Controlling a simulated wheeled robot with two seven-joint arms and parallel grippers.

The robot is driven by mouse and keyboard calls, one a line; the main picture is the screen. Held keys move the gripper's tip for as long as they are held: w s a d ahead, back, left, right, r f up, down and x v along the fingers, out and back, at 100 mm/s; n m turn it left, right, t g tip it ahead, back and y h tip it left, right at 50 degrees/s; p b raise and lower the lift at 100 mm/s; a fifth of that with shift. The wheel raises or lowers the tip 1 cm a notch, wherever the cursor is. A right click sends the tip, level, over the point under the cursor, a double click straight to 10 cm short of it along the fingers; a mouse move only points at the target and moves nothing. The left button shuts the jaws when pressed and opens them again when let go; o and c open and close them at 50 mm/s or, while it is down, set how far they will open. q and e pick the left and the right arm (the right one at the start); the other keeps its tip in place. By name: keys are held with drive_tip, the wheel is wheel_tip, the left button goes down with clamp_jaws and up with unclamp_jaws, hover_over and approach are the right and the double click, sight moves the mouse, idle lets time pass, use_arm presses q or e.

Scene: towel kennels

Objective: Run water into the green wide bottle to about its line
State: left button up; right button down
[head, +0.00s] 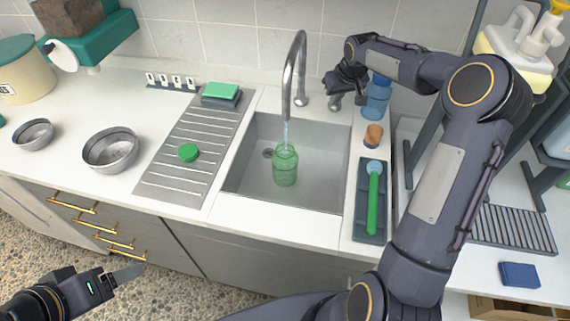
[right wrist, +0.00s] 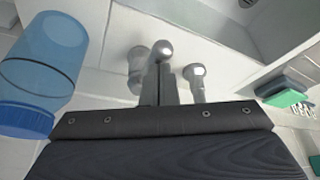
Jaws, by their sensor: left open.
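The green wide bottle (head: 285,168) stands upright in the sink, its open mouth under the spout of the tap (head: 289,75). A thin stream of water (head: 286,134) falls from the spout into its mouth. I cannot make out its line or the water level. My right gripper (head: 333,90) is at the tap's handle (head: 335,103), behind the sink. In the right wrist view, its fingers (right wrist: 166,85) are together beside the tap's round-ended lever (right wrist: 163,48); no grip on it shows. My left gripper (head: 122,276) is open and empty, low in front of the counter.
A green lid (head: 188,152) lies on the ribbed drainboard (head: 160,190); sponges (head: 221,94) are at its back. A blue bottle (head: 376,100) stands right of the tap, near my right arm. A green-handled brush (head: 373,200) lies in a tray right of the sink (head: 248,180). Metal bowls (head: 110,150) stand left.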

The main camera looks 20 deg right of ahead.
wheel_tip(320, 180, up, 3)
drive_tip(key=shift+f+p, duration=0.15)
drive_tip(key=shift+p, duration=0.5)
drive_tip(key=a+p+v, duration=0.1)
drive_tip(key=p+v, duration=0.1)
drive_tip(key=v, duration=0.4)
drive_tip(key=shift+a, duration=0.25)
drive_tip(key=shift+s+r, duration=0.15)
drive_tip(key=shift+r, duration=0.1)
drive_tip(key=v, duration=0.7)
drive_tip(key=shift+r+b, duration=0.3)
drive_tip(key=shift+b, duration=0.15)
drive_tip(key=shift+s, duration=0.15)
